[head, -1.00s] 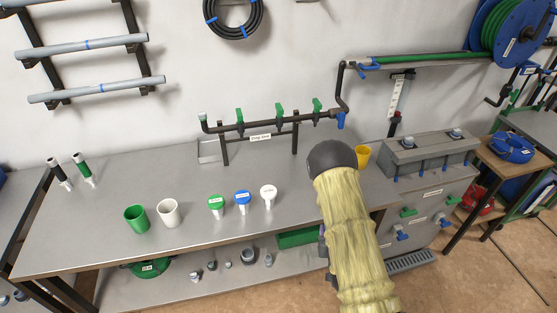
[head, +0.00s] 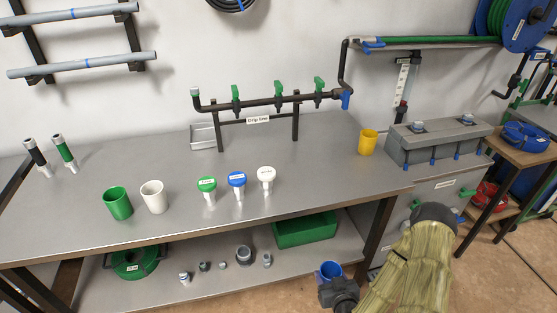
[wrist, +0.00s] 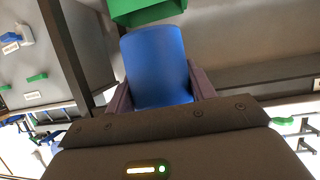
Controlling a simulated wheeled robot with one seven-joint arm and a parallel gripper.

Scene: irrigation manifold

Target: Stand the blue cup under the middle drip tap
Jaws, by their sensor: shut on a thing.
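The blue cup (head: 330,270) is in my gripper (head: 335,284), low in front of the bench's front edge at the right in the head view. In the wrist view the blue cup (wrist: 155,62) sits between the two jaws of my gripper (wrist: 158,90), which are shut on it. The drip line (head: 265,103) stands at the back of the bench with three green-handled taps. The middle drip tap (head: 278,91) is between the other two. The bench top below it is bare except for a small metal tray at its left.
On the bench (head: 330,165) stand a yellow cup (head: 368,141), a green cup (head: 118,203), a white cup (head: 154,197) and three capped stakes (head: 237,183). A green box (head: 305,230) is on the lower shelf. A grey valve block (head: 435,143) stands at the right.

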